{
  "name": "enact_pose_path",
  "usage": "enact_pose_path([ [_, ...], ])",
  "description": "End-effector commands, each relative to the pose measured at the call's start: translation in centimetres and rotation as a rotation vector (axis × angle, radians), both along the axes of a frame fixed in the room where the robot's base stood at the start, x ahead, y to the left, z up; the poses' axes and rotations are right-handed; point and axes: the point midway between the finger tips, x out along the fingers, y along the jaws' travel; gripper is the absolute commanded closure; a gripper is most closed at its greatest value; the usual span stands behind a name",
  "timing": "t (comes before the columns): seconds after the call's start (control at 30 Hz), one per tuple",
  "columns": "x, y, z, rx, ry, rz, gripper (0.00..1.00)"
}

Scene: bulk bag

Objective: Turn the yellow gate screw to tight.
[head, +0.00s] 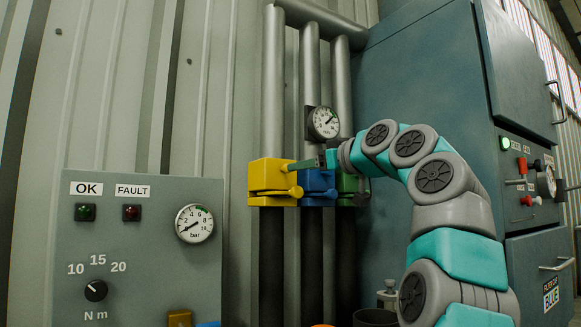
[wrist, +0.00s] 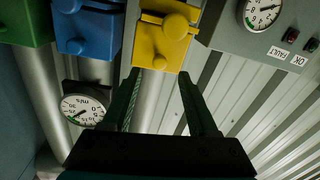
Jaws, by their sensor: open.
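The yellow gate block (head: 268,175) sits on the leftmost of three pipes, with a yellow lever-like part (head: 288,193) on its front. In the wrist view the yellow block (wrist: 155,50) lies just beyond the fingertips, with a round yellow knob (wrist: 175,26) and an arm-like part on it. Which part is the screw, I cannot tell for sure. My gripper (head: 295,166) reaches in from the right, close to the yellow block. In the wrist view my gripper (wrist: 158,74) is open, its fingers apart with nothing between them.
A blue block (head: 316,184) and a green block (head: 347,186) sit on the neighbouring pipes. At left a panel (head: 140,245) has OK and FAULT lamps, a bar gauge (head: 194,223) and an N m knob (head: 96,291). A blue-grey cabinet (head: 420,80) stands right.

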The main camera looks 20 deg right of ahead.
Motion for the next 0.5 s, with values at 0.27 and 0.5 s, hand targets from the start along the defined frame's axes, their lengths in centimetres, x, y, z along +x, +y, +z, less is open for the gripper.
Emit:
enact_pose_path([
  [0.27, 4.1, 1.1, 0.3, 0.001, 0.0, -0.001, 0.41],
  [0.5, 5.1, 1.3, 0.0, 0.001, 0.0, -0.001, 0.41],
])
